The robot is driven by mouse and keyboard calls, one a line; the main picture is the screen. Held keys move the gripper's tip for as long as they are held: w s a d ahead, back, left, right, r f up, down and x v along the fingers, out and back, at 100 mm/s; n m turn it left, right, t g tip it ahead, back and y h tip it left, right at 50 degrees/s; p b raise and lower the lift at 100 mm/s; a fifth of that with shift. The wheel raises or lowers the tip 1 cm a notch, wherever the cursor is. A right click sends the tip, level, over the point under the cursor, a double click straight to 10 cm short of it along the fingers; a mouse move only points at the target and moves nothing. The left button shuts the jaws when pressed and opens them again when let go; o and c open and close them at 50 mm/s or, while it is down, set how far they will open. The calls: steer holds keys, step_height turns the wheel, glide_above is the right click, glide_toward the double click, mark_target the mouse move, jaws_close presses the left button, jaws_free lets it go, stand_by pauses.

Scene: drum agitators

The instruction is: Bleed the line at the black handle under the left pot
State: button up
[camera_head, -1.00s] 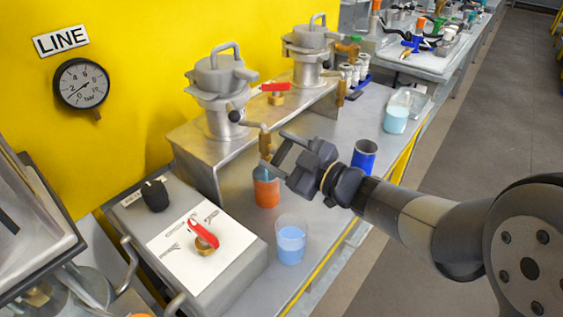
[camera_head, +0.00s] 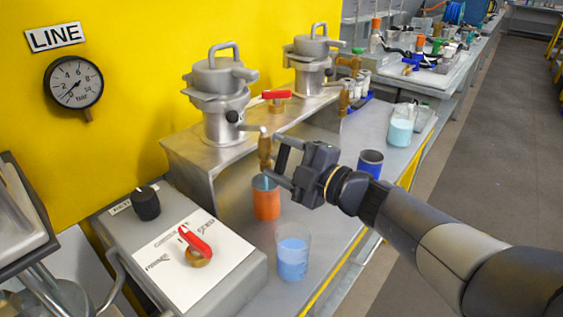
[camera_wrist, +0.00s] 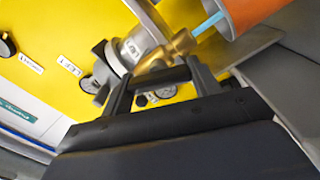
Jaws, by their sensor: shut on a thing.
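The left pot (camera_head: 220,100) stands on a metal shelf. A pipe from its base leads to a brass tap (camera_head: 265,153) over an orange cup (camera_head: 266,201). My gripper (camera_head: 277,160) is right of the tap, its two fingers spread around a dark bar that I take for the black handle (camera_wrist: 158,77); the fingers hide its ends. In the wrist view, a light blue stream (camera_wrist: 207,24) runs between the brass tap and the orange cup. The dial gauge (camera_head: 74,82) under the LINE sign has its needle at the lower left.
A clear beaker of blue liquid (camera_head: 293,257) stands in front of the orange cup, and a blue cup (camera_head: 370,163) to its right. A grey box bears a red-handled valve (camera_head: 196,246) and a black knob (camera_head: 146,203). The right pot (camera_head: 309,68) stands behind.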

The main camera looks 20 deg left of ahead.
stand_by(0.4)
steer(key=o, duration=1)
steer(key=shift+d, duration=0.1)
steer(key=p+v, duration=0.1)
steer(key=v, duration=0.9)
steer(key=shift+d, duration=0.3)
steer(key=shift+s, duration=0.1)
